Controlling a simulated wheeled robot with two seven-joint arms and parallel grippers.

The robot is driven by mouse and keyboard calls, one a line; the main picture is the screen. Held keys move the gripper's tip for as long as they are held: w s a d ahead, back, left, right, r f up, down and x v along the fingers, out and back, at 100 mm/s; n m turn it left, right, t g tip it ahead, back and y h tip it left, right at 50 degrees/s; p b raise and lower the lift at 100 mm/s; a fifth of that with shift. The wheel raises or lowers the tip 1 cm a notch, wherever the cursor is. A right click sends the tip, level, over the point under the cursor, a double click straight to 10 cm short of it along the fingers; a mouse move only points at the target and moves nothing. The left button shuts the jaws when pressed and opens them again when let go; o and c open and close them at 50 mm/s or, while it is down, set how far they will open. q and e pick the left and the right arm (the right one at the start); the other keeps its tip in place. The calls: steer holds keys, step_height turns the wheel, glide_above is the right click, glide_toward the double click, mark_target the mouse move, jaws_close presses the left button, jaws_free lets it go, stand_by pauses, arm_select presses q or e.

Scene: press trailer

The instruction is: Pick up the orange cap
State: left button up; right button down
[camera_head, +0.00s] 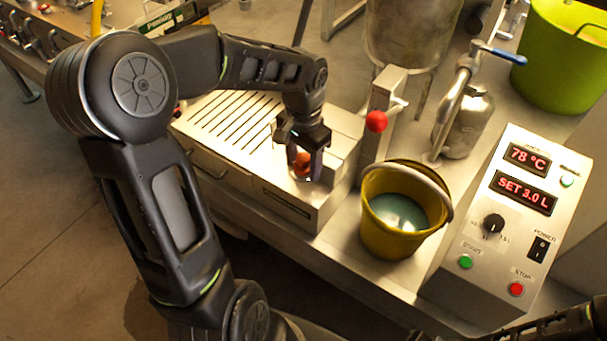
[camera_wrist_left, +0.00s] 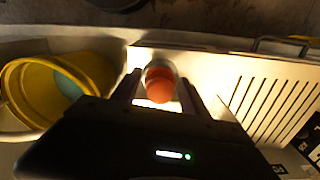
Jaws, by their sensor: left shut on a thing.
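The orange cap (camera_head: 302,164) is between the fingers of my left gripper (camera_head: 304,170), just above or on the metal top of the slatted unit (camera_head: 340,150). In the left wrist view the orange cap (camera_wrist_left: 160,86) sits between the two fingertips of my left gripper (camera_wrist_left: 160,92), and a pale rim shows around it. The left gripper is shut on it and points downward. I cannot tell whether the cap is clear of the surface. The right gripper is not in view; only a dark part of my body shows at the bottom right.
A yellow bucket (camera_head: 371,222) with bluish liquid stands to the right of the gripper. A control box (camera_head: 470,225) with red displays, a metal bottle (camera_head: 468,122) and a green bucket (camera_head: 562,60) stand farther right.

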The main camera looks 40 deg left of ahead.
mark_target(304, 157)
arm_select(q)
steer(key=shift+r, duration=2.2)
